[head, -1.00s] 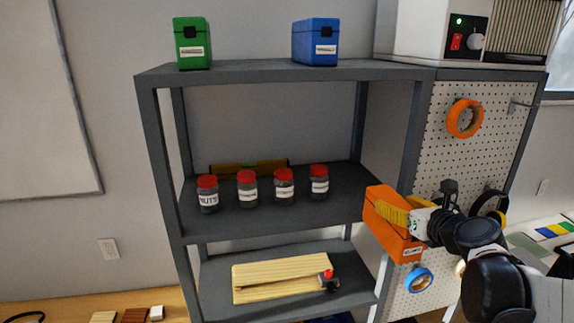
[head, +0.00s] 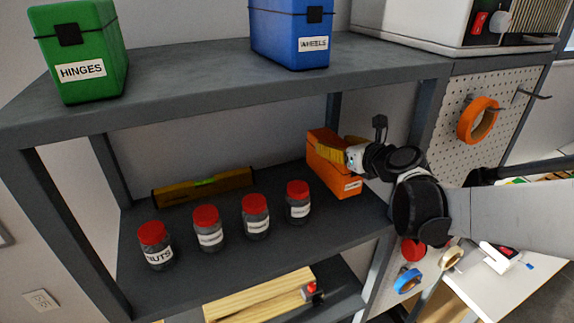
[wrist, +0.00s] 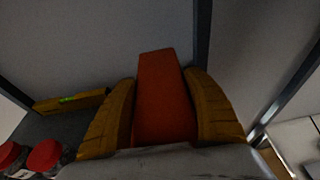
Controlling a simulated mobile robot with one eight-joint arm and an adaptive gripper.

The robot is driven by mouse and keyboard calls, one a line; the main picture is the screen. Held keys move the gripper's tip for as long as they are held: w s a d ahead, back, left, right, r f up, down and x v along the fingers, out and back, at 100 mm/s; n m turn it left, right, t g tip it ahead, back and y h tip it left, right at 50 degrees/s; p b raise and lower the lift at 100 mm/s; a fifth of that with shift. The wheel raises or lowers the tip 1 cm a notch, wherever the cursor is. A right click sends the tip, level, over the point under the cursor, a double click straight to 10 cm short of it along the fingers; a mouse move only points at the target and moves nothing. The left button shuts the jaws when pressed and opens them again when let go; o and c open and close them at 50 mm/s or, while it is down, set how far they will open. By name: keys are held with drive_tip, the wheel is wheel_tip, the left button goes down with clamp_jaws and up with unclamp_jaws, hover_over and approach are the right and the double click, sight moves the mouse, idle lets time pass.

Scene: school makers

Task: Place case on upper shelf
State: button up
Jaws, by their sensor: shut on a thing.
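The orange case (head: 334,178) with a white label is at the right end of the middle shelf (head: 215,255), right of the jars. It also shows in the wrist view (wrist: 164,100) between my yellow fingers. My gripper (head: 335,151) is shut on its upper part. The case looks slightly tilted; I cannot tell whether its base touches the shelf. The upper shelf (head: 190,75) holds a green case (head: 85,45) labelled HINGES on the left and a blue case (head: 290,35) labelled WHEELS toward the right, with a bare gap between them.
Several red-lidded jars (head: 209,228) stand in a row on the middle shelf, with a yellow level (head: 203,187) behind them. A shelf post is close to my arm. A pegboard (head: 455,130) with tape rolls is at the right. A white machine (head: 430,20) stands top right.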

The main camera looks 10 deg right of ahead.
sight(334, 169)
wheel_tip(334, 169, down, 7)
drive_tip(key=shift+s+d+f, duration=0.1)
drive_tip(key=shift+s, duration=0.05)
idle(0.4)
drive_tip(key=shift+f, duration=0.1)
drive_tip(key=o, duration=1.4)
